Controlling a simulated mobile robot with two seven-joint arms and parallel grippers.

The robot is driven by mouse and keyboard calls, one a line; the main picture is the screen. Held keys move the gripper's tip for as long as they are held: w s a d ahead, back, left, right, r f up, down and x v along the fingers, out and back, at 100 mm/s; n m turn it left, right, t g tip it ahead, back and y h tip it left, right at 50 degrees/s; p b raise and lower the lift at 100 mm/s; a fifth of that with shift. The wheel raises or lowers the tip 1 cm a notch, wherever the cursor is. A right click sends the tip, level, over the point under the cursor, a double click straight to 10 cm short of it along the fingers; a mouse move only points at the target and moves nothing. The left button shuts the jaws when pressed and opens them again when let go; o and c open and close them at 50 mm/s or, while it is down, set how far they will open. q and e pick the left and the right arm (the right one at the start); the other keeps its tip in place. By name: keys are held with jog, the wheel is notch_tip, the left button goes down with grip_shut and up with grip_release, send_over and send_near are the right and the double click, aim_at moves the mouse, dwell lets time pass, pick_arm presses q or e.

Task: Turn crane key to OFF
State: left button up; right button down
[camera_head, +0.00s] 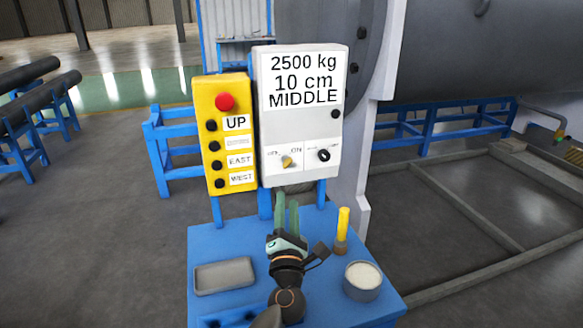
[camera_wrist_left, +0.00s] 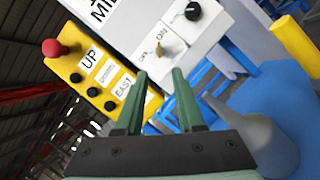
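The crane key (camera_head: 287,162) is a small yellow knob on the lower left of the white control box (camera_head: 334,95), between labels; the one on its right reads ON. It also shows in the left wrist view (camera_wrist_left: 168,47), beyond my fingertips. Its exact setting is hard to tell. My left gripper (camera_head: 287,202) is in front of and below the box, its two green fingers pointing up toward the key. In the left wrist view the fingers (camera_wrist_left: 161,88) are apart with nothing between them, and they do not touch the key. My right gripper is not in view.
A yellow pendant box (camera_head: 230,182) with a red button stands left of the white box. A black knob (camera_head: 323,156) sits right of the key. The blue table (camera_head: 235,248) below carries a grey tray (camera_head: 224,276), a round tin (camera_head: 362,282) and a yellow-topped cylinder (camera_head: 343,224).

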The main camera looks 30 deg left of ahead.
aim_at(287, 167)
pick_arm(q)
jog(key=p+x, duration=0.1)
jog(key=x, duration=1.1)
jog(key=shift+a, duration=0.1)
grip_shut()
